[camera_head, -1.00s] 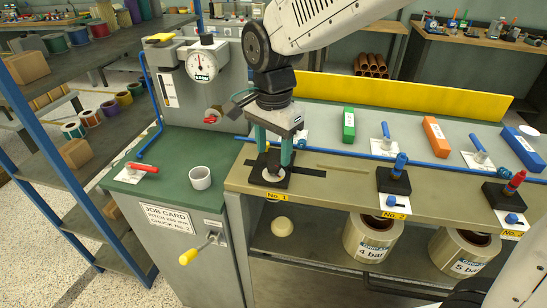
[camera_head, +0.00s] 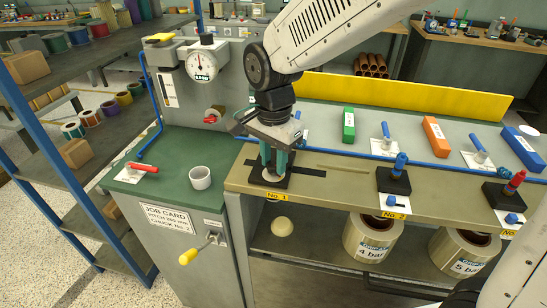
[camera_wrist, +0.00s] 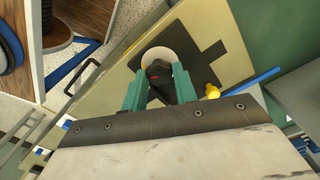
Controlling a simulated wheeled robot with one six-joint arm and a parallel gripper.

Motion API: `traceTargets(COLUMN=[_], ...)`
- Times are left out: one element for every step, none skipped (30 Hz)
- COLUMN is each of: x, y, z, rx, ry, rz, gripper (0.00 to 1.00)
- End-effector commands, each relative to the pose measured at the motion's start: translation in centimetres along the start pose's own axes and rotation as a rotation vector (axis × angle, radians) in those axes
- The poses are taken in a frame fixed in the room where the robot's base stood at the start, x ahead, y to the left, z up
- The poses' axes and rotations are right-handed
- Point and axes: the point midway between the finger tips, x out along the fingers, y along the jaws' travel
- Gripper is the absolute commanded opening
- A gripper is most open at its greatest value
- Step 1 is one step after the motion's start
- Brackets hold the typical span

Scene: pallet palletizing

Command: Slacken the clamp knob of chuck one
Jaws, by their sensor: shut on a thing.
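Chuck one stands at the bench's front left corner, behind the yellow No. 1 label (camera_head: 277,196). Its black base (camera_head: 256,179) shows around my gripper (camera_head: 272,170). My gripper points down over it, with its green fingers on either side of the dark clamp knob (camera_wrist: 158,71) in the wrist view. The fingers are shut on the knob, which carries a small red mark. A pale round disc (camera_wrist: 152,53) shows beside the knob on the black base. The fingers hide most of the knob in the head view.
Chuck two (camera_head: 394,181), with a blue knob, and another chuck (camera_head: 505,194), with a red one, stand to the right. A blue pipe (camera_head: 345,153) runs behind.

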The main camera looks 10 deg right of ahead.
Motion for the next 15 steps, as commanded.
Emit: traceTargets(x=[-0.05, -0.05, -0.06, -0.06, -0.06, -0.06, -0.07, -0.07, -0.07, -0.07, -0.08, -0.08, -0.08, -0.09, -0.09], y=[-0.05, -0.05, -0.05, -0.05, -0.05, -0.06, -0.06, -0.06, -0.06, -0.06, -0.07, -0.07, -0.07, -0.07, -0.07], z=[-0.01, -0.01, -0.01, -0.01, -0.01, -0.01, -0.01, -0.01, -0.02, -0.02, -0.02, -0.02, -0.02, -0.02, -0.02], rx=[-0.009, -0.017, -0.032, -0.044, -0.058, -0.079, -0.098, -0.117, -0.146, -0.170, -0.194, -0.229, -0.255, -0.283, -0.321], ry=[0.000, 0.000, 0.000, 0.000, 0.000, 0.001, 0.001, 0.001, 0.001, 0.001, 0.001, 0.001, 0.001, 0.001, 0.001], rz=[-0.002, -0.002, -0.002, -0.002, -0.002, -0.002, -0.002, -0.002, -0.002, -0.002, -0.002, -0.002, -0.002, -0.002, -0.003], gripper=[0.06, 0.06, 0.06, 0.06, 0.06, 0.06, 0.06, 0.06, 0.06, 0.06, 0.06, 0.06, 0.06, 0.06, 0.06])
